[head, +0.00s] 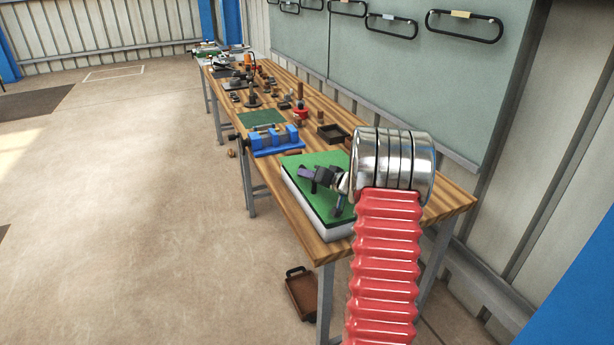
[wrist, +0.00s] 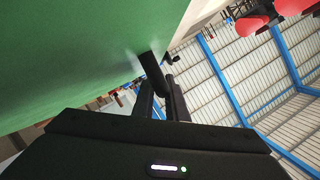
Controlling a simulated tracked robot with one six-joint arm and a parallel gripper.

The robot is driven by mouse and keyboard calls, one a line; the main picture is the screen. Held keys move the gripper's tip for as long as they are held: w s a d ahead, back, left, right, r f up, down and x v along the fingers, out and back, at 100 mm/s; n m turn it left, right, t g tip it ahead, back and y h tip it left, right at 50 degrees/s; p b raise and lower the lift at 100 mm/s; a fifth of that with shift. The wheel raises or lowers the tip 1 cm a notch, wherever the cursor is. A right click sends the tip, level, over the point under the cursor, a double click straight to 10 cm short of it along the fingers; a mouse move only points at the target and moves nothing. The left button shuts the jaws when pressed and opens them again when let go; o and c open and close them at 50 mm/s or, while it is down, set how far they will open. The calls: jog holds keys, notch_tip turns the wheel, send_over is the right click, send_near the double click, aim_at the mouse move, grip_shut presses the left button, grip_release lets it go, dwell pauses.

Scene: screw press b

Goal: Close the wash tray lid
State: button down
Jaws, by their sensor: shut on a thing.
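The wash tray, a white box, stands on the near end of the wooden bench, and its white side (head: 340,233) shows in the head view. Its green lid (head: 296,164) lies over the top, looking nearly flat; I cannot tell if a small gap is left. In the wrist view the lid's green face (wrist: 75,60) fills the upper left. A dark bar-like handle (wrist: 152,72) stands out from it. My gripper (wrist: 160,98) is shut on this handle. In the head view my gripper (head: 314,180) is just over the lid, and my wrist hides the lid's right part.
A blue vise (head: 276,140) stands on the bench (head: 455,202) just beyond the tray. A dark open tray (head: 333,133) and several small parts lie farther back. The floor to the left is clear.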

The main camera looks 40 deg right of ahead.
jog(key=shift+a+f, duration=0.2)
jog(key=shift+f, duration=1.2)
jog(key=c, duration=1.8)
grip_release()
jog(key=shift+o, duration=0.2)
jog(key=shift+s, duration=0.1)
notch_tip(320, 180, up, 4)
send_over(333, 205)
